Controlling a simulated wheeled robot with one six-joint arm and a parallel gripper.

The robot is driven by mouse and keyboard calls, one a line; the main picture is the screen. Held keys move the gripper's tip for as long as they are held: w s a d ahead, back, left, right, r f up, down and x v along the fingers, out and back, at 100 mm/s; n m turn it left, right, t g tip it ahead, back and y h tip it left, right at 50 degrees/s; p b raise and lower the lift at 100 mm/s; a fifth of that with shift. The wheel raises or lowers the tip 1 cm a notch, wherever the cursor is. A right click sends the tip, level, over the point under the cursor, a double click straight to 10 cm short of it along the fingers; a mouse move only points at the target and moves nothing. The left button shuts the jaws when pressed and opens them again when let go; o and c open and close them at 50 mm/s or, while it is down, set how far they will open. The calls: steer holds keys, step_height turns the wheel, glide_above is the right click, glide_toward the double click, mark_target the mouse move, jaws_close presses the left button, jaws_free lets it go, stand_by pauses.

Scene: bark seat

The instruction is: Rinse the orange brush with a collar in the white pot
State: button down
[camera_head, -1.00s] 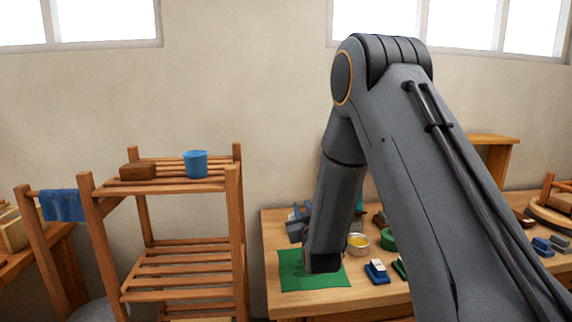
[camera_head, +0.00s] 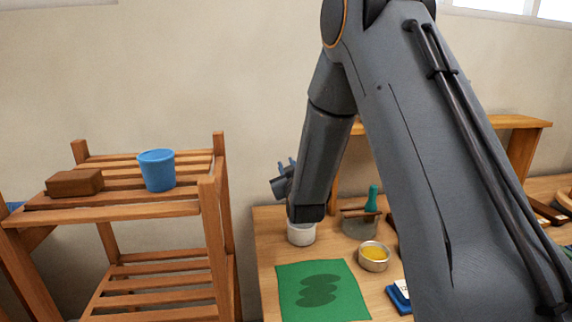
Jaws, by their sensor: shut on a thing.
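The white pot (camera_head: 301,236) stands on the bench near the left back, behind the green mat. The dark lower end of my arm covers its top and part of its rim in this view. My gripper and its jaws are hidden behind my arm, so what they hold does not show. A blue-grey part with prongs shows at the left edge of my arm; I cannot tell what it is. I see no orange brush with a collar anywhere; it may be behind my arm.
A green mat (camera_head: 345,299) with darker patches lies in front of the pot. To the right are a tin with yellow contents (camera_head: 374,258), a teal-handled thing (camera_head: 372,200) and a blue block (camera_head: 399,294). A slatted rack (camera_head: 120,208) with a blue cup (camera_head: 157,172) stands left.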

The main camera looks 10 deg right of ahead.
steer(key=shift+f+b, duration=1.25)
steer(key=shift+f, duration=1.5)
steer(key=shift+f+b, duration=0.45)
steer(key=shift+f, duration=0.15)
steer(key=shift+r, duration=0.1)
step_height(320, 180, up, 7)
steer(key=p, duration=0.3)
steer(key=shift+p, duration=0.3)
stand_by(0.5)
stand_by(0.5)
